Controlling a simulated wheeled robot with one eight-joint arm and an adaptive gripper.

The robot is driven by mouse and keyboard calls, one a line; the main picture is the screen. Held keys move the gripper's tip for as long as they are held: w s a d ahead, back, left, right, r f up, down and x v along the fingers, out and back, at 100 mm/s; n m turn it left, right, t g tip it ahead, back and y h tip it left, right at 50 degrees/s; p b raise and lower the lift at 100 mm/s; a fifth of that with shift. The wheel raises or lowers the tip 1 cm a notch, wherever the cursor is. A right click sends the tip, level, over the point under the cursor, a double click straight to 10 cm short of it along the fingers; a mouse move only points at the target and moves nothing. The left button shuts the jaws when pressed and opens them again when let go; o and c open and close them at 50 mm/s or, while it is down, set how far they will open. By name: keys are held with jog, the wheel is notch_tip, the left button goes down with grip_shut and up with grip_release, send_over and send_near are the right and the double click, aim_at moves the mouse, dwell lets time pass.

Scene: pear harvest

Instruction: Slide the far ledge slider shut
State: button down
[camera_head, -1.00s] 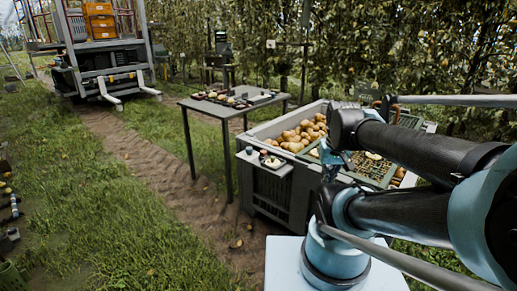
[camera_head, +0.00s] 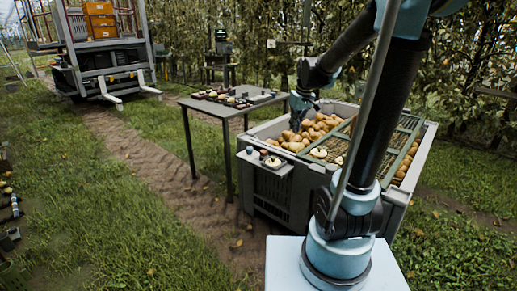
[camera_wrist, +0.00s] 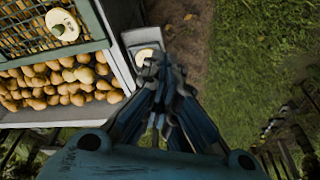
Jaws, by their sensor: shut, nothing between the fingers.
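A grey ledge (camera_head: 258,168) juts from the near left side of the pear crate (camera_head: 335,173). Small dark knob-like parts (camera_head: 249,150) and a pale round piece (camera_head: 273,163) sit on it. I cannot tell which part is the far slider or how far it stands open. My gripper (camera_head: 297,119) hangs over the crate's left part, pointing down, above the ledge's height. In the wrist view my gripper (camera_wrist: 158,66) is shut and empty, and its fingers partly cover the ledge (camera_wrist: 134,38) and the pale piece (camera_wrist: 146,58).
Pears (camera_head: 318,130) fill the crate, and a green mesh rack (camera_head: 388,146) lies across it with a cut pear half (camera_wrist: 62,25). A table (camera_head: 232,107) with small items stands behind left. Grass and a dirt track lie open to the left.

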jog(key=w+a+f+n, duration=0.1)
jog(key=w+a+f, duration=0.1)
jog(key=w+a, duration=0.35)
jog(key=w+a+f+n, duration=0.2)
jog(key=w+a+f, duration=0.1)
jog(key=w, duration=0.6)
jog(key=n+y, duration=0.1)
jog(key=n, duration=0.1)
send_near(252, 148)
jog(key=v, duration=0.3)
jog(key=shift+d+r, duration=0.3)
jog(key=shift+f, duration=0.1)
jog(key=x, duration=0.9)
jog(key=shift+a+f, duration=0.3)
jog(key=shift+f, duration=0.05)
jog(key=shift+s+d, duration=0.65)
jog(key=shift+d, duration=0.2)
jog(key=shift+s+d, duration=0.65)
jog(key=shift+d, duration=0.1)
